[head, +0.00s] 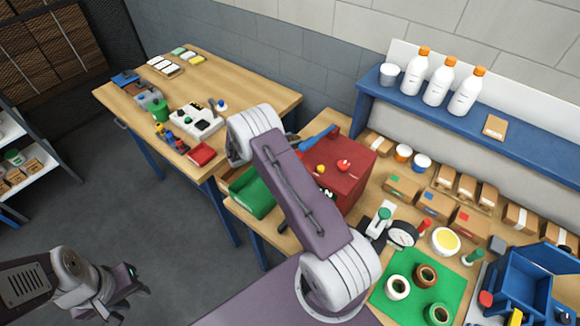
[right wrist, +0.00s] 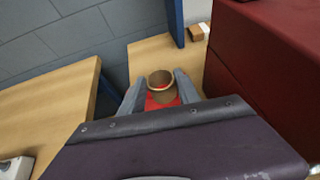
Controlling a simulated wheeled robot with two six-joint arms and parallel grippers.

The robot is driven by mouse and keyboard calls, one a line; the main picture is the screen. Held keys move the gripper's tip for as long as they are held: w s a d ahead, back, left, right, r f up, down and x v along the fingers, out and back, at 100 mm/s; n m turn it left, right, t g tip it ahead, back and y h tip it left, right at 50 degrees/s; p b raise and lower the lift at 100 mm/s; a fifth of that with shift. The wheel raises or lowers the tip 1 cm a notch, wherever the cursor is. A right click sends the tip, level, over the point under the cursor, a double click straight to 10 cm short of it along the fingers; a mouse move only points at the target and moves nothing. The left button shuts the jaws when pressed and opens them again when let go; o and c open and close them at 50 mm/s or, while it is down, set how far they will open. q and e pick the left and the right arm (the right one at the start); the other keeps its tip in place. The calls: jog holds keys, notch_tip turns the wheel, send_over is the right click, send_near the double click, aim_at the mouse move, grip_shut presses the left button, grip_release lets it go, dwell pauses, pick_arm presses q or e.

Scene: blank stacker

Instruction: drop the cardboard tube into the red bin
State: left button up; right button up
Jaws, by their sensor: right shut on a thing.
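The brown cardboard tube (right wrist: 161,79) is held upright between the two grey fingers of my right gripper (right wrist: 160,92) in the right wrist view. Red shows through its hollow and around its lower end. This red patch (right wrist: 151,104) looks like part of the red bin, below the tube; its walls are mostly hidden by the gripper. How high the tube is above it I cannot tell. In the head view my right arm hides the tube, the right gripper and that spot. My left gripper (head: 122,292) is empty at the lower left, over the floor, its fingers apart.
A red box (head: 345,170) stands right beside the held tube, with small things on top. A green bin (head: 250,192) stands at the bench's left edge. A cluttered wooden table (head: 255,83) is to the left, across a gap. Bottles stand on a blue shelf (head: 520,142).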

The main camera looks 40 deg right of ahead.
jog(key=shift+w, duration=0.1)
jog(key=o, duration=1.4)
jog(key=shift+c, duration=0.2)
jog(key=shift+a+r, duration=0.1)
jog(key=shift+a, duration=0.25)
jog(key=b+v, duration=0.2)
jog(key=v, duration=0.6)
jog(key=shift+b, duration=0.3)
jog(key=shift+a+r, duration=0.1)
